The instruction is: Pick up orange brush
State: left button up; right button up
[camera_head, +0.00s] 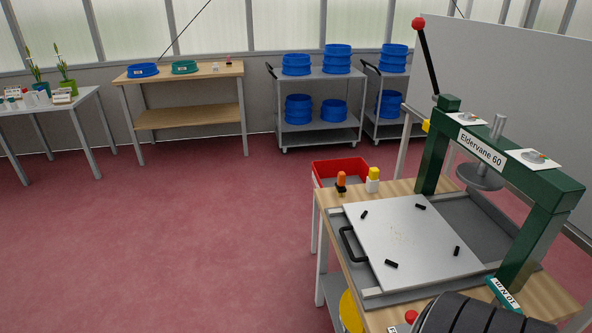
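The orange brush (341,180) stands upright near the back left corner of the wooden press table (405,187). Its orange handle is on top and its dark end is at the bottom. A small white bottle with a yellow cap (373,180) stands just to its right, apart from it. Neither of my grippers shows in the head view, so I cannot see what they hold.
A green press (527,170) with a red-knobbed lever fills the table's right side. A light plate (412,235) with small black pieces lies before it. A red bin (340,168) is behind the table. Red floor (180,230) to the left is clear.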

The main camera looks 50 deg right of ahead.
aim_at(340, 189)
jog(key=i+j+z, duration=0.2)
jog(key=i, duration=0.25)
jog(key=i+j+z, duration=0.2)
jog(key=i, duration=0.2)
jog(key=i+l+z, duration=0.1)
jog(key=i+z, duration=0.2)
jog(key=z, duration=0.2)
jog(key=i+z, duration=0.25)
jog(key=z, duration=0.25)
jog(key=i+j+z, duration=0.2)
jog(key=z, duration=0.25)
jog(key=i+j+z, duration=0.25)
jog(key=z, duration=0.25)
jog(key=i+j, duration=0.05)
jog(key=i, duration=0.05)
